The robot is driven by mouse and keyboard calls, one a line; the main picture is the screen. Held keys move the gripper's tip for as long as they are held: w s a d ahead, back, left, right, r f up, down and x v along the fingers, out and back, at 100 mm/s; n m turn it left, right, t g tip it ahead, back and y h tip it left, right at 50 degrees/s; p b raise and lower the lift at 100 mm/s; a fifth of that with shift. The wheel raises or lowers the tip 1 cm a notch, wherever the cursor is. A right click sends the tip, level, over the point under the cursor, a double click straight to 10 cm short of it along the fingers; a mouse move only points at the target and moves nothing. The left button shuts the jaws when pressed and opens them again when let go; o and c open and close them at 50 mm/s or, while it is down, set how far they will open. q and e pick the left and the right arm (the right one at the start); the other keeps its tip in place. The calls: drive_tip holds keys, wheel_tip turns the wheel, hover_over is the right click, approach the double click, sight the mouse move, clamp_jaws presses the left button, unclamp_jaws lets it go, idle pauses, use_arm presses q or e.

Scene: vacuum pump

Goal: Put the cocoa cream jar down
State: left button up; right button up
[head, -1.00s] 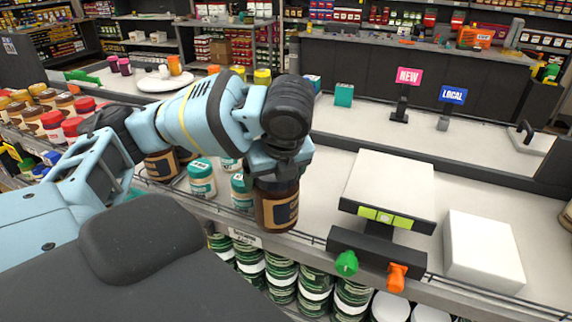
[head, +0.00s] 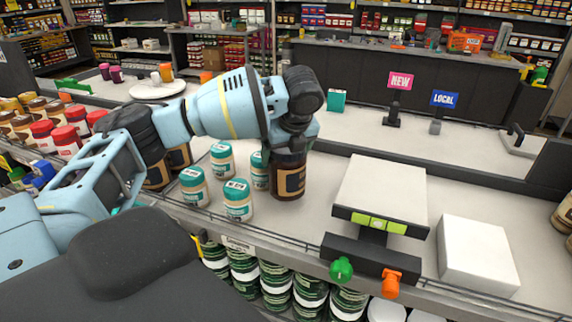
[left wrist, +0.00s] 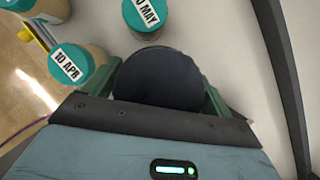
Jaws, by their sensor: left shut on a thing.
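The cocoa cream jar (head: 289,182) is dark brown with a tan-framed label. It is upright at the shelf surface, just right of the teal-lidded jars. I cannot tell whether its base touches the surface. My left gripper (head: 290,146) is above it and shut on its top. In the left wrist view the jar's dark round lid (left wrist: 158,80) sits between the two green-grey fingers. My right gripper is not in view.
Several teal-lidded jars stand close to the left, including one (head: 238,202) near the front edge; one is dated 10 APR (left wrist: 75,66). A scale (head: 380,196) and a white box (head: 478,254) stand to the right. Free shelf lies between jar and scale.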

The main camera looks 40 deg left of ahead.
use_arm(q)
drive_tip(key=shift+f, duration=1.65)
drive_tip(key=shift+f, duration=0.1)
drive_tip(key=o, duration=1.4)
drive_tip(key=shift+f, duration=0.1)
drive_tip(key=v, duration=1.2)
drive_tip(key=shift+s, duration=0.15)
